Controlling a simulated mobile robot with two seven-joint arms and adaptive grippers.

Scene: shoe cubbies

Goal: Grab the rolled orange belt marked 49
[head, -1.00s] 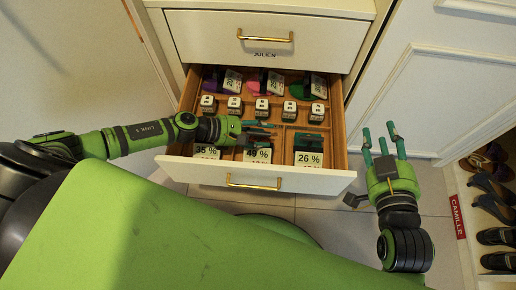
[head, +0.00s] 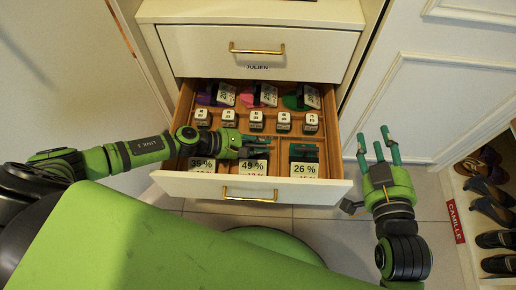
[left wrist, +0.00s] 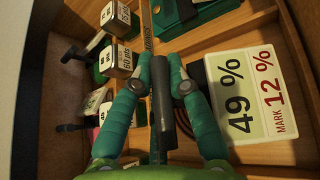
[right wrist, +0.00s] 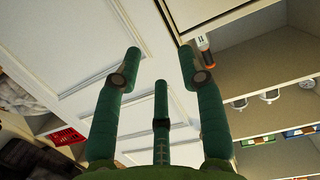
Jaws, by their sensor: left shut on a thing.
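My left gripper (head: 250,146) is inside the open drawer, beside the card marked 49 % (head: 253,168). In the left wrist view its teal fingers (left wrist: 160,85) are shut on a narrow dark thing (left wrist: 160,110), apparently the rolled belt seen edge-on. No orange shows on it, and the fingers hide part of it. The 49 % card (left wrist: 250,95) lies just right of the fingers there. My right gripper (head: 377,150) is open and empty, outside the drawer to its right; its spread fingers also show in the right wrist view (right wrist: 160,80).
The drawer (head: 170,184) also holds a 35 % card (head: 201,165), a 26 % card (head: 304,170) beside a dark green item (head: 303,152), a row of small labelled items and coloured items behind. A closed drawer (head: 258,48) is above. Shoe shelves (head: 490,215) stand at right.

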